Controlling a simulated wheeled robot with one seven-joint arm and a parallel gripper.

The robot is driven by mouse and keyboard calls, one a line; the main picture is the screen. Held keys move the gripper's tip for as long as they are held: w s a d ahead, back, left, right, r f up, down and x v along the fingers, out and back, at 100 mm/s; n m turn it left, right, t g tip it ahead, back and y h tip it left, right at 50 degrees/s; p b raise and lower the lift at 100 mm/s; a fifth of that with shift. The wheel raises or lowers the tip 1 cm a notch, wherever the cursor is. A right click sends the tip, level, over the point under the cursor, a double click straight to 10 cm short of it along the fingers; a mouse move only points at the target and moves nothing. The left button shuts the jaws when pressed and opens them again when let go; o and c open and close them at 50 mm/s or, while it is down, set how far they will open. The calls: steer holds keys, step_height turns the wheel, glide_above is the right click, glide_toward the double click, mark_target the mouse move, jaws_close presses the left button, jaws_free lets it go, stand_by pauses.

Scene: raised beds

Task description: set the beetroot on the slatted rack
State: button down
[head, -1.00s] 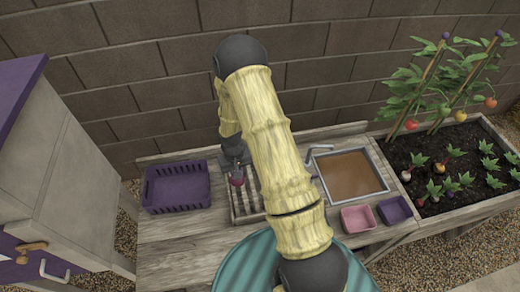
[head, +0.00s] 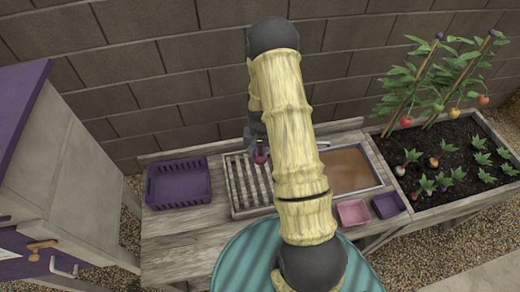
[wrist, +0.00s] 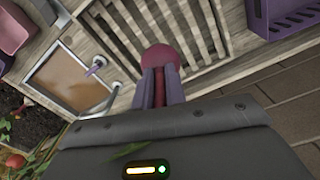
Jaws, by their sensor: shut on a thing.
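The beetroot (head: 261,156) is a dark pinkish-red ball, and my gripper (head: 257,143) is shut on it, partly hidden by my arm in the head view. In the wrist view the beetroot (wrist: 160,58) sits at the tips of my gripper (wrist: 160,82), with its stalk between the fingers. The slatted rack (head: 238,207) is a pale wooden frame with parallel slats on the bench. In the wrist view the rack (wrist: 215,12) lies behind the beetroot. The beetroot appears over the rack's sink-side part; its height above the slats is hard to tell.
A purple basket (head: 178,203) stands left of the rack. A sink of brown water (head: 350,170) with a tap is to the right. Pink (head: 352,211) and purple (head: 389,205) tubs stand in front of the sink. A planted bed (head: 452,155) is farther right.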

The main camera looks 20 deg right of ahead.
steer(key=shift+f+b, duration=3)
steer(key=shift+f, duration=1.9)
steer(key=c, duration=1.4)
jaws_free()
steer(key=shift+o, duration=0.2)
steer(key=shift+r+p, duration=3.1)
steer(key=shift+r, duration=1.9)
